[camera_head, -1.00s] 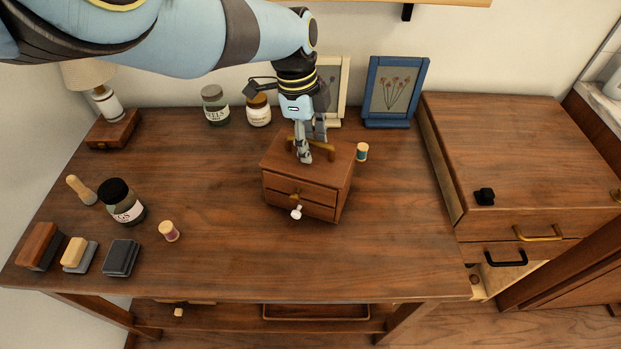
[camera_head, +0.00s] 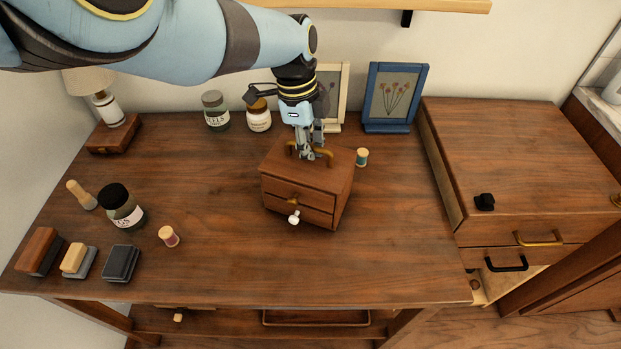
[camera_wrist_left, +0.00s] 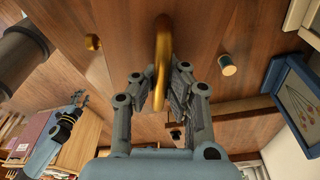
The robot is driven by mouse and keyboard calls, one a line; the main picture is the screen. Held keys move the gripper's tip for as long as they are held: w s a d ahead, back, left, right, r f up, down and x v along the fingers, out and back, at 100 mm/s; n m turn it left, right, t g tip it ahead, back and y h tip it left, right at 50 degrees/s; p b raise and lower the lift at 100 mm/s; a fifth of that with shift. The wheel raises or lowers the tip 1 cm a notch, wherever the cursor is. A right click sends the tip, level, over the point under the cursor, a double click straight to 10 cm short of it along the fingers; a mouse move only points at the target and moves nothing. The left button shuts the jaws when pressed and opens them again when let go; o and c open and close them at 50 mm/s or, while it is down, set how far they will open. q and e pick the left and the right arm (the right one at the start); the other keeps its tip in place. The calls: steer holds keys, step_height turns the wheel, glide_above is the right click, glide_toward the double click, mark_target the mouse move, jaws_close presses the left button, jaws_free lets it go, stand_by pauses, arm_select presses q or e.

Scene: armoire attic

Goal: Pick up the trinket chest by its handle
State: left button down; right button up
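The trinket chest (camera_head: 306,186) is a small brown wooden box with two drawers, standing upright on the desk. A brass arched handle (camera_head: 325,152) is on its top. A white knob or tag (camera_head: 294,218) shows at its front. My left gripper (camera_head: 311,153) is over the chest top at the handle. In the left wrist view the handle (camera_wrist_left: 161,58) passes between the two fingers of the left gripper (camera_wrist_left: 158,78), which are apart with a gap beside the handle. The fingers partly hide the handle in the head view.
A thread spool (camera_head: 362,157) stands close right of the chest. Jars (camera_head: 258,116), a cream frame (camera_head: 333,95) and a blue frame (camera_head: 395,97) stand behind. A dark-lidded jar (camera_head: 121,206) and brushes are at left. The desk front (camera_head: 300,265) is clear.

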arm_select(q)
steer(key=shift+w+r, duration=0.15)
steer(key=shift+r, duration=0.05)
stand_by(0.3)
step_height(320, 180, up, 9)
steer(key=p, duration=0.9)
steer(key=shift+a, duration=0.1)
